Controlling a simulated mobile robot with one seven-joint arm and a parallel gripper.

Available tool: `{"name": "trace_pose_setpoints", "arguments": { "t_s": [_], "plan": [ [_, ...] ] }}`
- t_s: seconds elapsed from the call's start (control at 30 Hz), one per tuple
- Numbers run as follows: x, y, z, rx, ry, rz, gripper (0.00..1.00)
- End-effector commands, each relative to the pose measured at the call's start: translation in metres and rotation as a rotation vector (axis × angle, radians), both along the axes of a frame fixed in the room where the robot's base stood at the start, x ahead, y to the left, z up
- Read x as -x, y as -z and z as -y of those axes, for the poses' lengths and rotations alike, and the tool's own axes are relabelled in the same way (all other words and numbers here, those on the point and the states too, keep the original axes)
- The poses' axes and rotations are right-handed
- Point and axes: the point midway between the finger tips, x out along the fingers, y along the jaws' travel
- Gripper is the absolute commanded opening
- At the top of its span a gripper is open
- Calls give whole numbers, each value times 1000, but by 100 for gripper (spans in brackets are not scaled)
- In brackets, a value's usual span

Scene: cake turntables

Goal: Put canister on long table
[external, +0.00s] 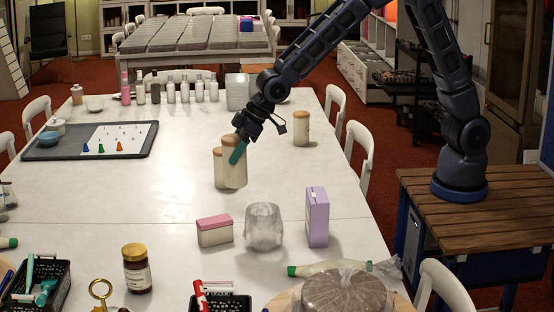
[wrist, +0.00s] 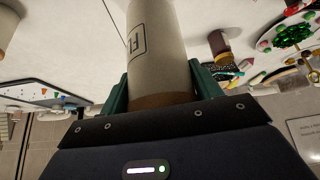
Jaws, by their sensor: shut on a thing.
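My gripper (external: 238,151) is shut on a cream canister (external: 235,172) with a brown lid. The canister is upright over the middle of the long white table (external: 130,200); I cannot tell whether its base touches the top. In the wrist view the held canister (wrist: 160,45) stands between the green fingers (wrist: 160,88), lid end towards the palm, with part of a printed label showing. A second cream canister (external: 218,170) is just to its left, partly hidden behind it. A third canister (external: 301,130) stands apart to the right.
A pink-topped box (external: 214,232), a clear crumpled container (external: 264,227) and a purple carton (external: 316,218) stand in front. A dark-rimmed tray (external: 55,153) lies left. Several bottles (external: 185,90) line the back. The tabletop between tray and canisters is clear.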

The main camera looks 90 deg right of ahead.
Motion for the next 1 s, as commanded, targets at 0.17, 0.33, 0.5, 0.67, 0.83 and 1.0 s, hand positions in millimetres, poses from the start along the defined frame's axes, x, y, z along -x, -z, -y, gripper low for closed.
{"name": "trace_pose_setpoints", "arguments": {
  "t_s": [0.17,0.33,0.5,0.67,0.83,1.0],
  "plan": [
    [8,-4,-79,-5,-128,6,29],
    [20,-7,-139,-11,-228,11,29],
    [30,-10,-177,-14,-291,15,29],
    [34,-11,-190,-16,-313,16,29],
    [34,-1,-191,-16,-315,14,29],
    [34,32,-191,-15,-314,11,29]
  ]
}}
